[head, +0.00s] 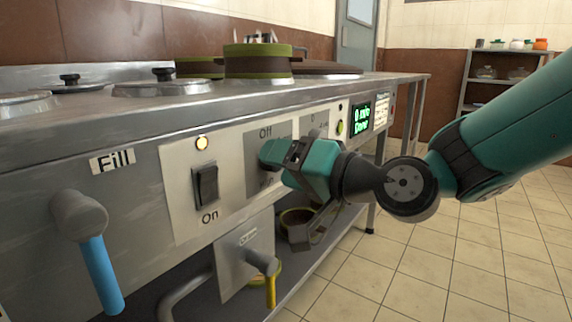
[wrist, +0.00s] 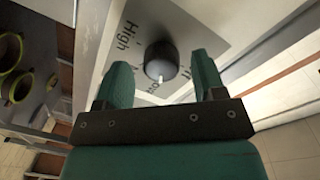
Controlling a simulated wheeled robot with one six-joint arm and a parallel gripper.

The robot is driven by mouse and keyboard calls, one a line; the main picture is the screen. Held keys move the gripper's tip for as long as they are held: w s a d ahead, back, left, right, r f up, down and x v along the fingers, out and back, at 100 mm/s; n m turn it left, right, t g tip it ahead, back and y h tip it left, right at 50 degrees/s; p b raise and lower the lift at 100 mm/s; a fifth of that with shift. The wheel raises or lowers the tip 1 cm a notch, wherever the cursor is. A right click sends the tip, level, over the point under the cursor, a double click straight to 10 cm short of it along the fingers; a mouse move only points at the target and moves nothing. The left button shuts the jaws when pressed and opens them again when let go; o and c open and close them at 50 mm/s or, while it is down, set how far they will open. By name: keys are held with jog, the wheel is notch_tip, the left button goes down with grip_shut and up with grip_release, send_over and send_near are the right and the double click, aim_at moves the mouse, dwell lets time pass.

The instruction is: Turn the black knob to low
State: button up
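The black knob (wrist: 160,62) shows in the wrist view on a grey label plate (wrist: 195,22). Its white mark points toward the bottom of that view. "High" reads at the plate's upper left; other lettering near the fingers is partly hidden. My gripper (wrist: 161,72) is open, its two green fingers on either side of the knob with a visible gap at each side. Whether the fingertips reach past the knob's face I cannot tell. In the head view my gripper (head: 270,153) is at the plate (head: 254,140), below the word "Off", and hides the knob.
A black rocker switch (head: 205,187) with a lit lamp (head: 202,143) is left of my gripper. A blue-handled tap (head: 100,270) and a yellow-handled drain valve (head: 270,288) stick out from the front. A green display (head: 361,119) is to the right. The tiled floor at right is clear.

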jog(key=b+v, duration=0.7)
jog(key=v, duration=1)
jog(key=shift+d+b, duration=0.25)
jog(key=shift+b, duration=0.1)
jog(key=shift+r, duration=0.2)
jog(key=s+r+n+g+h+p, duration=0.7)
jog(key=s+r+g+h+p, duration=0.3)
jog(key=p, duration=2)
notch_tip(320, 180, up, 36)
jog(key=g+p, duration=0.1)
jog(key=p, duration=3.3)
jog(key=shift+s+a+f+y, duration=0.25)
jog(key=shift+s+y, duration=0.1)
jog(key=shift+y, duration=0.05)
